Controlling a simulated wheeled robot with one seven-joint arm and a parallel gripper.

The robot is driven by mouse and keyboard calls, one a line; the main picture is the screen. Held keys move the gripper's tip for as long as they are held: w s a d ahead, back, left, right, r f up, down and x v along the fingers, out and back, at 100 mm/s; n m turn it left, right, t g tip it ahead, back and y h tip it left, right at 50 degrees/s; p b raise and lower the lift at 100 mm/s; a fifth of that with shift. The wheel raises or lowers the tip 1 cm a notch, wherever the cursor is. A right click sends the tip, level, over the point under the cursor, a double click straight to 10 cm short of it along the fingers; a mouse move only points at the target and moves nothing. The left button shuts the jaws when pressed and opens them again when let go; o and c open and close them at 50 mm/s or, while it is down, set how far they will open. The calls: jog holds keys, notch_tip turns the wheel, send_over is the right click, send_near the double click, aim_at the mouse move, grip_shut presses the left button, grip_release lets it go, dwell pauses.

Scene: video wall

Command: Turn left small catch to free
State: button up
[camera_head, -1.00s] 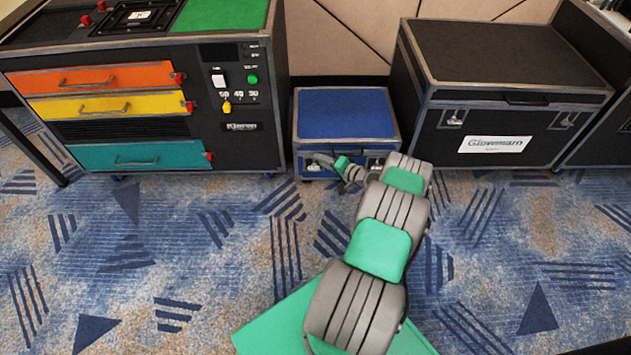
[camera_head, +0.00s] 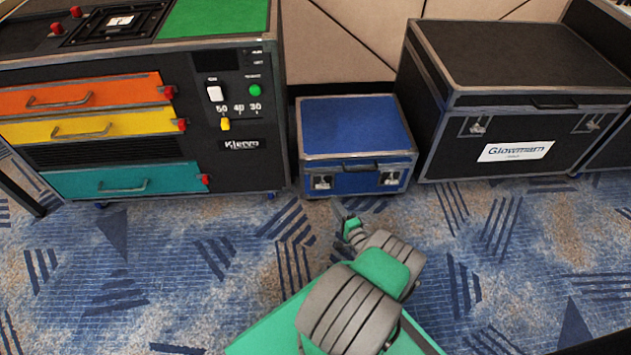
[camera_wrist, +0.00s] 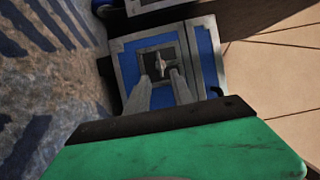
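The small blue case (camera_head: 355,122) stands shut on the carpet between two larger cases. Its left small catch (camera_head: 322,182) is a metal piece on a square plate at the left of the front. In the wrist view the left catch (camera_wrist: 161,64) shows a small turning piece on a dark recess. My gripper (camera_head: 340,210) is in front of and below the left catch in the head view. In the wrist view my gripper (camera_wrist: 160,76) has its two fingers apart, with the catch piece seen between the tips. I cannot tell whether they touch it.
The right catch (camera_head: 389,177) and a dark handle (camera_head: 361,167) are on the same front. A large black case (camera_head: 525,130) stands at the right. A cabinet with coloured drawers (camera_head: 110,130) stands at the left. The carpet in front is clear.

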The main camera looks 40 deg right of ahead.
aim_at(323, 185)
jog(key=w+d+b, duration=0.1)
jog(key=w+b, duration=0.6)
jog(key=w, duration=0.1)
jog(key=shift+w+d+b, duration=0.25)
jog(key=shift+d+b, duration=0.05)
jog(key=shift+b, duration=0.1)
jog(key=shift+c, duration=0.5)
grip_shut()
